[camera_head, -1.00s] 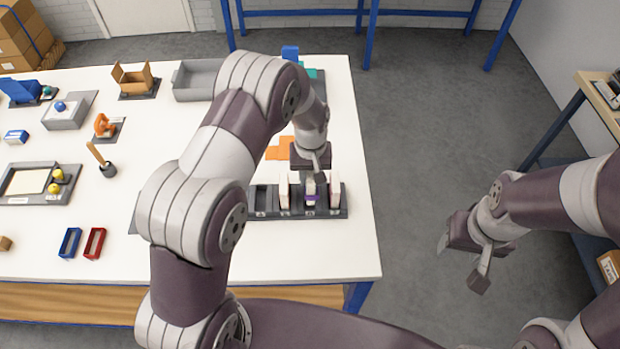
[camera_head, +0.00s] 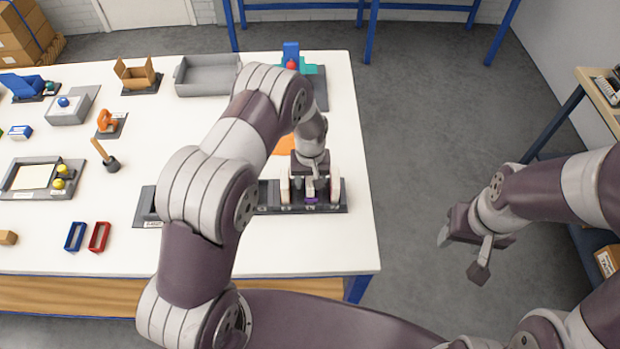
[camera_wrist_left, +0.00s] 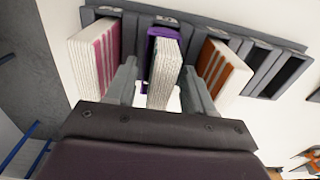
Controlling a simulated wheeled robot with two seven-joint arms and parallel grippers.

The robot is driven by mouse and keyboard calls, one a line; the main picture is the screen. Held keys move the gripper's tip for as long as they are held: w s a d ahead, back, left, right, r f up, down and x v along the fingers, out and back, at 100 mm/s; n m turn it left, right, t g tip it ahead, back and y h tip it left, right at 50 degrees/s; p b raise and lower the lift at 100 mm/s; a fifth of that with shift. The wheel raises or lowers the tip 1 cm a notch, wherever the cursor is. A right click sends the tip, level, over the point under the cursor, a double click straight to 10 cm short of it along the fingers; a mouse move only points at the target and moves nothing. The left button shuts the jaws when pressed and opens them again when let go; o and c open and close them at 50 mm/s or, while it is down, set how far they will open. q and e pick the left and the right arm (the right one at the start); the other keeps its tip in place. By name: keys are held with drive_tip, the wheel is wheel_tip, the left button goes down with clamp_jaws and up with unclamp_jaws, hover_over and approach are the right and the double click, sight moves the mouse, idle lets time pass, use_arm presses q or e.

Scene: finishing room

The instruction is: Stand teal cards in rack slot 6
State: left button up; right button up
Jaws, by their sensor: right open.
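The dark card rack (camera_head: 270,207) lies along the right front part of the table; it also fills the top of the left wrist view (camera_wrist_left: 250,52). A pack with a purple band (camera_wrist_left: 164,48) stands in it between a pink-and-white pack (camera_wrist_left: 97,60) and an orange-brown striped pack (camera_wrist_left: 220,72). My left gripper (camera_head: 312,190) is low over the rack, its open fingers either side of the purple-banded pack, with gaps showing in the wrist view. I cannot make out teal cards, and the slot numbers are too small to read. My right gripper (camera_head: 464,256) is open and empty, beyond the table's right edge.
Orange pieces (camera_head: 284,146) lie behind the rack. A teal piece (camera_head: 309,69) and a blue object (camera_head: 291,52) are at the back right. A grey bin (camera_head: 207,76) stands at the back. Blue (camera_head: 75,237) and red (camera_head: 99,237) trays lie front left.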

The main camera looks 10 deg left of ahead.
use_arm(q)
drive_tip(key=shift+r, duration=0.1)
wheel_tip(320, 180, up, 12)
drive_tip(key=b, duration=0.4)
drive_tip(key=s+a+r+m+t, duration=0.1)
drive_tip(key=s+a+r+m, duration=0.15)
drive_tip(key=s, duration=0.75)
drive_tip(key=s+a+r+m, duration=0.1)
drive_tip(key=s+a+r, duration=0.15)
drive_tip(key=s, duration=0.75)
drive_tip(key=f+b, duration=0.4)
drive_tip(key=shift+w+d+f, duration=0.15)
drive_tip(key=shift+w+d, duration=0.2)
drive_tip(key=shift+d, duration=0.05)
